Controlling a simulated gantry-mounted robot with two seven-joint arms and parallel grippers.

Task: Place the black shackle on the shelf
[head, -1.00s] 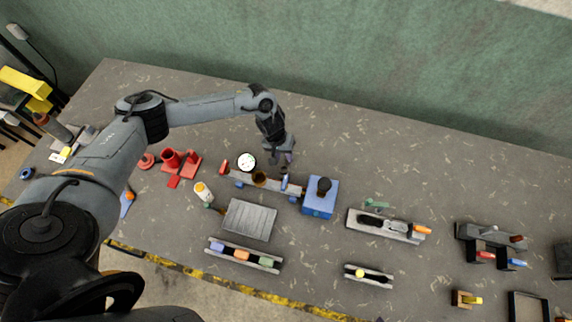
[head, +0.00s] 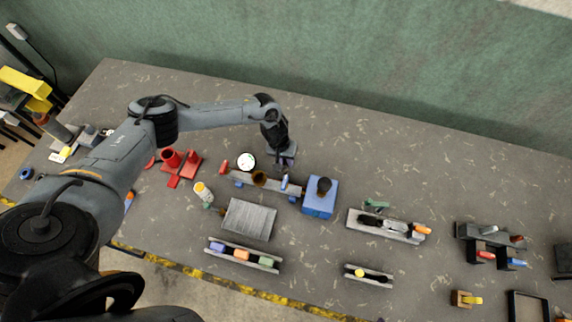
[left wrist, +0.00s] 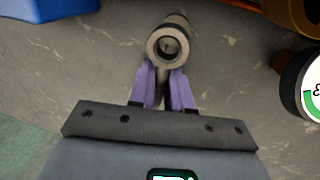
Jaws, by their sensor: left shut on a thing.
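My left gripper (head: 287,163) is above the table, just behind a grey rail-like holder (head: 268,184). The part's hollow end faces the camera. In the head view the gripper hides it. Which holder is the shelf is unclear; the grey rail-like one, with blue and dark items, is nearest. My right gripper is not in view.
A blue box (head: 319,204) with a dark knob stands right of the gripper. A white round dial (head: 247,161) is to the left, near red stands (head: 187,166). A grey ribbed tray (head: 249,219) lies in front. The table behind the gripper is clear.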

